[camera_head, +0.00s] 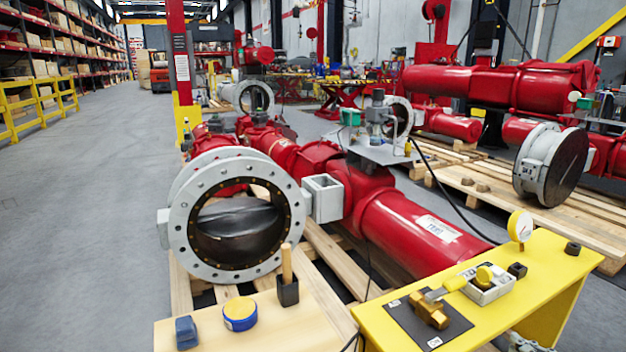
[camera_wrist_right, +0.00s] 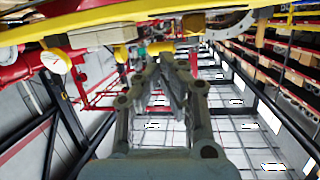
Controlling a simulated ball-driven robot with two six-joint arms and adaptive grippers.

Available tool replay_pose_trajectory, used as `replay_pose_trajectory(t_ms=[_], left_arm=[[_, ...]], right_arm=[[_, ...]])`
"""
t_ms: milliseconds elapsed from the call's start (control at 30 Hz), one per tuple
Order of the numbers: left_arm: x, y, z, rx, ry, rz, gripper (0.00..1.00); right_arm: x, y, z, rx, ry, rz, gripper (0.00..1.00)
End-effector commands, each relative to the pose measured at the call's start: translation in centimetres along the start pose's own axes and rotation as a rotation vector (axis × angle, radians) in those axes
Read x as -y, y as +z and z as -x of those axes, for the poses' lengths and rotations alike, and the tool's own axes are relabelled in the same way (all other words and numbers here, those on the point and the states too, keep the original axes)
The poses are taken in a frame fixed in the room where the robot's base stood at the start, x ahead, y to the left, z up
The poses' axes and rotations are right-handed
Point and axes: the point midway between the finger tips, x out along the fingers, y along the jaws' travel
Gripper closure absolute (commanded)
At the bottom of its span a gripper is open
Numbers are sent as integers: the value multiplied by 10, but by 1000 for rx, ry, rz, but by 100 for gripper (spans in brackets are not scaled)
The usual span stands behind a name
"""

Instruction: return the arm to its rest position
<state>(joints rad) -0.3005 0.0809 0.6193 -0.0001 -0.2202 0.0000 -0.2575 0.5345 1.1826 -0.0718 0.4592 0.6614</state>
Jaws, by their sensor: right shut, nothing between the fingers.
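My right gripper (camera_head: 522,343) shows as a small grey part at the bottom edge of the head view, low beside the yellow table (camera_head: 545,250). In the right wrist view its fingers (camera_wrist_right: 172,75) are together, with nothing between them. The wrist picture is upside down, with the yellow table edge along its top. The gripper is apart from the table. My left gripper is not in view. A brass valve (camera_head: 430,312) with a yellow handle sits on a dark mat (camera_head: 402,318) on the yellow table.
A grey box with a yellow knob (camera_head: 486,288) and a round gauge (camera_head: 520,226) stand on the yellow table. A wooden table (camera_head: 300,330) holds a blue-and-yellow tin (camera_head: 240,314). Behind are a large flanged valve (camera_head: 182,225) and red actuators. The floor at left is clear.

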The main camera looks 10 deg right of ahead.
Motion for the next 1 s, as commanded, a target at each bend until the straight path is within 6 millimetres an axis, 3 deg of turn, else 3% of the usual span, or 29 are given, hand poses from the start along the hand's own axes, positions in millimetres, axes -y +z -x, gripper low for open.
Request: replay_pose_trajectory(t_ms=[33, 167, 300, 400, 500, 600, 733, 833, 1000], left_arm=[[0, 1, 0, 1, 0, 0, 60], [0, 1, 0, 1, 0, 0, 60], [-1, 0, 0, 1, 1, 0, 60], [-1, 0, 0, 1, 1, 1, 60], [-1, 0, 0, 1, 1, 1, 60], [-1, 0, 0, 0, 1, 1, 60], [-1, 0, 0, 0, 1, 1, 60], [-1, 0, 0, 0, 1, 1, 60], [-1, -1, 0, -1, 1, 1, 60]], right_arm=[[8, 33, 9, 47, 33, -45, 100], [30, 131, 42, 232, 140, -111, 100], [64, 231, 94, 479, 224, -124, 100], [98, 294, 140, 672, 251, -115, 100], [130, 344, 189, 861, 249, -90, 100], [157, 378, 234, 1024, 225, -54, 100], [168, 402, 278, 1186, 184, 13, 100], [167, 408, 292, 1252, 150, 69, 100], [166, 408, 293, 1260, 135, 90, 100]])
